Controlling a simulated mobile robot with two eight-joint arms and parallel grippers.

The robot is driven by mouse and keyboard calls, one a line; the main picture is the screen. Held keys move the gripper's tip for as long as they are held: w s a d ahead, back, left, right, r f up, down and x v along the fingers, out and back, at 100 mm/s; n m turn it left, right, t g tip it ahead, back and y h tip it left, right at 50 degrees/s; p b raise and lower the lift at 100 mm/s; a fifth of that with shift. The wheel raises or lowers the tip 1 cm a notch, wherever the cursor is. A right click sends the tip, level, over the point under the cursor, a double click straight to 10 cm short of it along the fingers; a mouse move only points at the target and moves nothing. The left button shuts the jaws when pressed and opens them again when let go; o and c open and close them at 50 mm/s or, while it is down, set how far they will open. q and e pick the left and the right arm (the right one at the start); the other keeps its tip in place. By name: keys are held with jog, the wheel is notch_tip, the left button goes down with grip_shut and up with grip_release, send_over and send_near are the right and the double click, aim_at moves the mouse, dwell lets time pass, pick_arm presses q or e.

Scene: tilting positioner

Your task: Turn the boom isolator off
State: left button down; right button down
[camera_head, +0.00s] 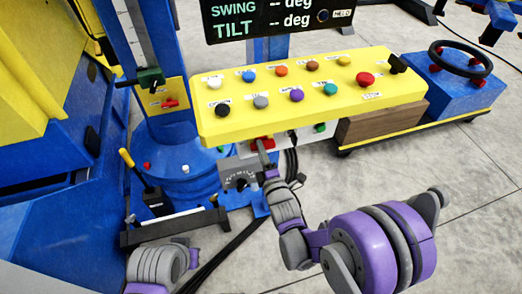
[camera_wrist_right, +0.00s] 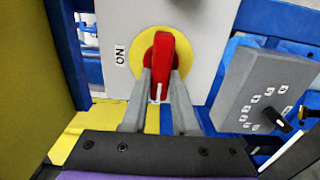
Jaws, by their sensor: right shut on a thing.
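The isolator switch is a red handle (camera_wrist_right: 160,62) on a round yellow plate (camera_wrist_right: 182,47), mounted on a pale grey panel (camera_wrist_right: 205,25). The handle stands upright in the right wrist view, with an "ON" label on the panel to its left. No other label by it is readable. My right gripper (camera_wrist_right: 159,88) is shut on the handle, one finger on each side of its lower part. In the head view my right gripper (camera_head: 263,150) reaches up under the yellow console, where a bit of the red handle (camera_head: 262,143) shows. My left gripper is out of view.
The yellow console (camera_head: 310,115) with several coloured buttons overhangs the switch. A grey dial box (camera_wrist_right: 262,92) with a black knob stands close to its right in the wrist view. Dark cables (camera_head: 291,165) hang nearby. A blue column base (camera_head: 175,175) stands left.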

jog(key=c, duration=0.7)
grip_release()
jog(key=shift+s, duration=0.15)
jog(key=v, duration=1)
jog(key=shift+s+d, duration=0.1)
jog(key=shift+s, duration=0.2)
jog(key=shift+d, duration=0.1)
